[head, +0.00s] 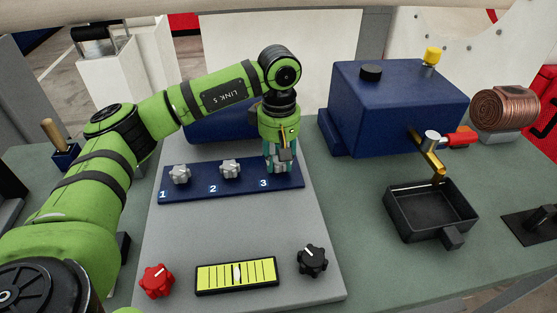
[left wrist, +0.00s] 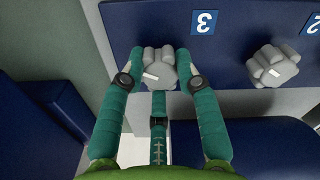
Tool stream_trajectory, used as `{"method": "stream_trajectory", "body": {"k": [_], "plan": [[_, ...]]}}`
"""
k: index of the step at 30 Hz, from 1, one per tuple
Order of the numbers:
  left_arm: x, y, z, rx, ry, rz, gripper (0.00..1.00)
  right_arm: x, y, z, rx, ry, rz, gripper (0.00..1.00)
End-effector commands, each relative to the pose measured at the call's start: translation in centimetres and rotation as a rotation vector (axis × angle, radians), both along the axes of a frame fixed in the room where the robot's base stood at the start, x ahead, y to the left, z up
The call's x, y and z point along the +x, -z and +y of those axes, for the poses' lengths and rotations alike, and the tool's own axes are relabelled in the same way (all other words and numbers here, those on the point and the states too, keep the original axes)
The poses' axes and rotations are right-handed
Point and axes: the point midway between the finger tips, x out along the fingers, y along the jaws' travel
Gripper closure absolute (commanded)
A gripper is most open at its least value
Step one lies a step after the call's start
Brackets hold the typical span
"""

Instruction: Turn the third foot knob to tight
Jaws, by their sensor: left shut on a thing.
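The third foot knob (left wrist: 158,68) is a grey lobed knob with a white pointer mark, beside the number 3 on the blue panel (head: 222,193). My left gripper (head: 281,162) points down over it, and its fingers hide most of the knob in the head view. In the left wrist view my teal fingers (left wrist: 158,80) are shut on the knob from both sides. Knob 1 (head: 180,174) and knob 2 (head: 230,169) stand on the same panel, to the left. My right gripper is not in view.
A red knob (head: 156,280), a yellow level gauge (head: 237,275) and a black knob (head: 312,260) sit at the front of the grey plate (head: 205,230). A blue box (head: 395,105), a black tray (head: 431,212) and a copper coil (head: 505,107) stand to the right.

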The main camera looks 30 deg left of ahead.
Motion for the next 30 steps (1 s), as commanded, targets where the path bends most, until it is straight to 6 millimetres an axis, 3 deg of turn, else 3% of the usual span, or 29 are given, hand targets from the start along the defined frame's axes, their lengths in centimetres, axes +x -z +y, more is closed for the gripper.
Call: {"method": "stream_trajectory", "body": {"k": [14,15,16,26,30], "plan": [[-0.2,0.2,-0.3,-0.006,0.020,0.009,1.00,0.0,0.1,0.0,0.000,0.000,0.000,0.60],[-0.2,0.2,-0.3,-0.005,0.020,0.009,0.52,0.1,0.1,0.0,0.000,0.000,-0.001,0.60],[-0.2,0.2,-0.3,-0.004,0.019,0.009,0.44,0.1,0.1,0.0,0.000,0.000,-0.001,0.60],[-0.1,0.0,-0.1,-0.001,0.014,0.004,0.44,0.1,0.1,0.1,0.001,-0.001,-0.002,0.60],[0.0,-1.2,-0.1,-0.001,0.013,0.000,0.44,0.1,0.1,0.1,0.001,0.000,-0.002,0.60]]}}
